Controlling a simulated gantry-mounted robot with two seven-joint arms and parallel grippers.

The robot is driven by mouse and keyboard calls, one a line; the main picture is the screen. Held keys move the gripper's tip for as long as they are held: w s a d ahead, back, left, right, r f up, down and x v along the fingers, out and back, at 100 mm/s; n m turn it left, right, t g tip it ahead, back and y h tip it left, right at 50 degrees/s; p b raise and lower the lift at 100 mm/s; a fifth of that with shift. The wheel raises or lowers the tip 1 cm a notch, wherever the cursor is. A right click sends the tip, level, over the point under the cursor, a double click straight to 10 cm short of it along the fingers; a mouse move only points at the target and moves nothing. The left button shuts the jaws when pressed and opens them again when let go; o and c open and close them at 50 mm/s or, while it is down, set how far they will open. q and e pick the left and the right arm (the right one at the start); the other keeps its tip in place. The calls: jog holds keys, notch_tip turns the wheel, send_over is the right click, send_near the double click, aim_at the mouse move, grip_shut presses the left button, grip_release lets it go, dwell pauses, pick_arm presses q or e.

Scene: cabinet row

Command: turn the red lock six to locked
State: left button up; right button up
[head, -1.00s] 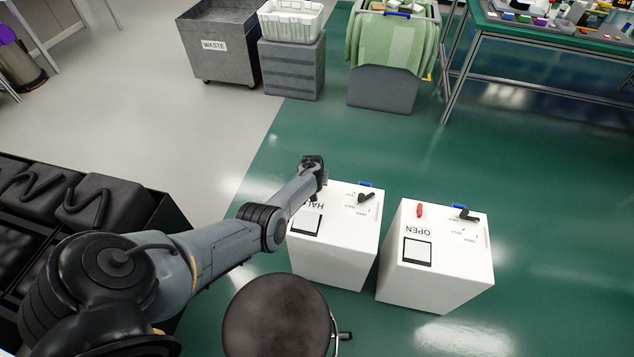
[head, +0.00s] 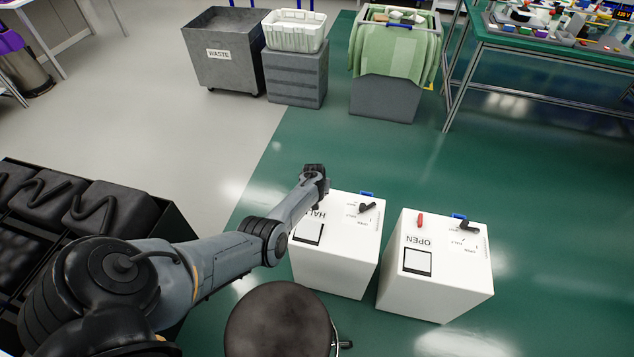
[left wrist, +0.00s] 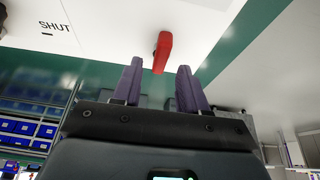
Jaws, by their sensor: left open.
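My left gripper (head: 314,178) is at the far left edge of the left white cabinet (head: 336,262), whose label reads as part of HALF. In the left wrist view its two purple fingers (left wrist: 158,80) are apart with nothing between their pads. A red lock handle (left wrist: 162,50) shows just beyond the fingertips, roughly centred between them, on a white face marked SHUT. In the head view my gripper hides that part of the left cabinet. Another red handle (head: 420,220) stands on the right white cabinet (head: 425,295), labelled OPEN. No lock number is readable. My right gripper is out of view.
Black handles stand on the left cabinet (head: 368,207) and right cabinet (head: 468,226). A round dark stool (head: 278,322) is in front. Open green floor lies behind the cabinets.

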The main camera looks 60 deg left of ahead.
pick_arm(q)
jog(key=p+v, duration=0.5)
jog(key=v, duration=0.3)
jog(key=shift+r+p, duration=0.3)
jog(key=shift+p, duration=0.05)
jog(key=shift+s, duration=0.1)
